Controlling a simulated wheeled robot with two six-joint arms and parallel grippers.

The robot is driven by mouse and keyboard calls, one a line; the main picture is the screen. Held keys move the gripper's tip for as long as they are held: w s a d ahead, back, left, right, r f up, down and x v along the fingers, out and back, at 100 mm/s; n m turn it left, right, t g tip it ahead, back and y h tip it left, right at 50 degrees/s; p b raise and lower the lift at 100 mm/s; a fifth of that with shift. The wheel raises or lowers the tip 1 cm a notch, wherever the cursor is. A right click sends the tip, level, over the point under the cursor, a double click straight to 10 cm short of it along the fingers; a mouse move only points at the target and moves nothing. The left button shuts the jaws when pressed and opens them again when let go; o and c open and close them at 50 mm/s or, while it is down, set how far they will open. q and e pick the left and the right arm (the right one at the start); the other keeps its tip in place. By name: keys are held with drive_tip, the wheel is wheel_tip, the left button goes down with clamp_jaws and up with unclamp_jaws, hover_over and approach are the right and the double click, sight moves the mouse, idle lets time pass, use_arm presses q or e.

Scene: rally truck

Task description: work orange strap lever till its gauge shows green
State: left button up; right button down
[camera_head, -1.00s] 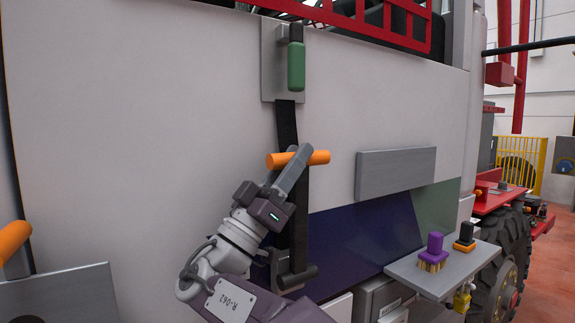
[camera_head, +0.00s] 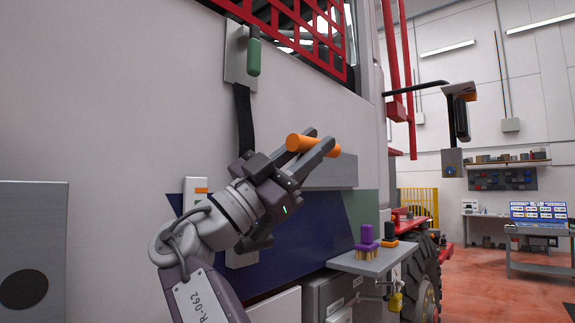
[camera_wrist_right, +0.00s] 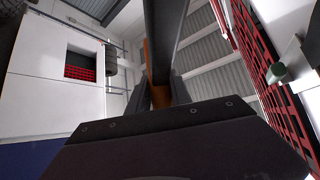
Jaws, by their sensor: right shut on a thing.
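The orange lever handle (camera_head: 299,142) is a short bar standing out from the truck's side. My right gripper (camera_head: 314,147) is shut on it, with the grey fingers across the bar. The lever's arm is mostly hidden by the gripper. A black strap (camera_head: 244,118) runs down from a grey plate (camera_head: 236,68) and passes behind my wrist. A small white plate with an orange mark (camera_head: 201,190) shows left of my wrist; I cannot tell whether it is the gauge. The right wrist view shows the handle (camera_wrist_right: 160,97) between the fingers, in shadow. My left gripper is not in view.
A green grip (camera_head: 254,57) hangs at the upper plate. A grey shelf (camera_head: 365,262) at lower right holds a purple brush (camera_head: 368,238) and an orange-and-black item (camera_head: 390,235). A grey panel (camera_head: 35,225) stands at the left. Open floor (camera_head: 500,290) lies beyond the truck.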

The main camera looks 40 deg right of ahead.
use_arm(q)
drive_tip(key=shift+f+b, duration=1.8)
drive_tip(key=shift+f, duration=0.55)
use_arm(e)
drive_tip(key=shift+m+g, duration=0.4)
drive_tip(key=shift+m, duration=0.2)
drive_tip(key=shift+s+d+f, duration=0.1)
drive_tip(key=shift+s+f, duration=1.4)
drive_tip(key=shift+f, duration=0.1)
drive_tip(key=c, duration=1.3)
unclamp_jaws()
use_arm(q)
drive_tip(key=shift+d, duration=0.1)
use_arm(e)
drive_tip(key=shift+o, duration=0.7)
drive_tip(key=shift+d+y, duration=0.1)
drive_tip(key=shift+y, duration=0.2)
